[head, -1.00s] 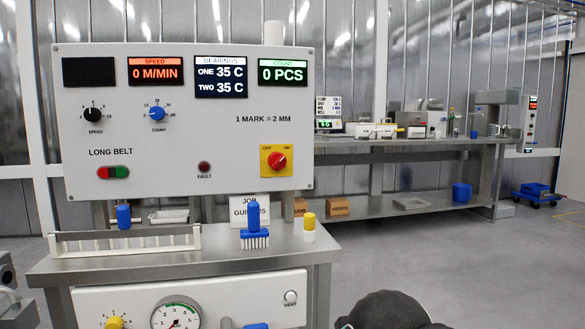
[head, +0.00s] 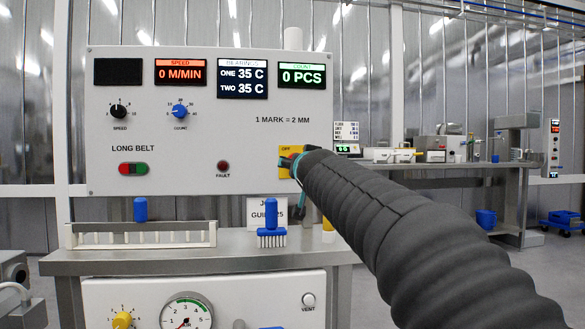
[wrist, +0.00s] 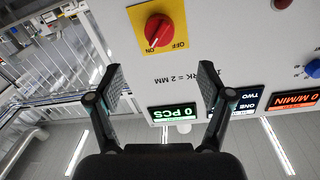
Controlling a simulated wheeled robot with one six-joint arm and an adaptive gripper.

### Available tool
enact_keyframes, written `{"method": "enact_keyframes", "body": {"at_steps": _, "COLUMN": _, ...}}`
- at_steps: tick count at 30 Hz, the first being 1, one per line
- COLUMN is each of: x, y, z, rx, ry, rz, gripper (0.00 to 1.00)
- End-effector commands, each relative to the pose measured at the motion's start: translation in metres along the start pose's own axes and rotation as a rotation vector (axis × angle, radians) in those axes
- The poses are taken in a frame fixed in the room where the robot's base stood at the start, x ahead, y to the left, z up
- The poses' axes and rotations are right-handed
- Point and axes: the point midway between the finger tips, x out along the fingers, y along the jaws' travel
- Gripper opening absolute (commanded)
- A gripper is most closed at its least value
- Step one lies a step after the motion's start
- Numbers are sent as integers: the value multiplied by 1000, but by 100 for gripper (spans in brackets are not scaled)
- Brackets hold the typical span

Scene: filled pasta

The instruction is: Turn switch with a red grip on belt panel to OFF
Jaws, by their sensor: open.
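The switch has a red grip (wrist: 158,30) on a yellow square plate (wrist: 176,14) on the belt panel (head: 215,130). In the wrist view, which is upside down, the grip's end points to the ON label rather than OFF. In the wrist view my gripper (wrist: 159,78) is open and empty. The grip lies beyond the fingertips, roughly in line with the gap between them. I see no contact.
The panel also carries a speed knob (head: 119,111), a count knob (head: 180,111), a red-green button (head: 133,169) and a fault lamp (head: 223,165). A blue-handled brush (head: 271,220) stands on the steel bench (head: 180,257) below. Open floor lies to the right.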

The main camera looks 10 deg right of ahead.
Motion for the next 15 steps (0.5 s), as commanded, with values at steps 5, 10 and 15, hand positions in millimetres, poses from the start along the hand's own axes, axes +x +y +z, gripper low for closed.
{"method": "enact_keyframes", "body": {"at_steps": 5, "x": 29, "y": 0, "z": 1, "rx": 1, "ry": -2, "rz": 1, "gripper": 80}}
{"method": "enact_keyframes", "body": {"at_steps": 10, "x": 55, "y": 0, "z": 1, "rx": 0, "ry": -2, "rz": 0, "gripper": 80}}
{"method": "enact_keyframes", "body": {"at_steps": 15, "x": 80, "y": 0, "z": 0, "rx": 0, "ry": -3, "rz": 1, "gripper": 80}}
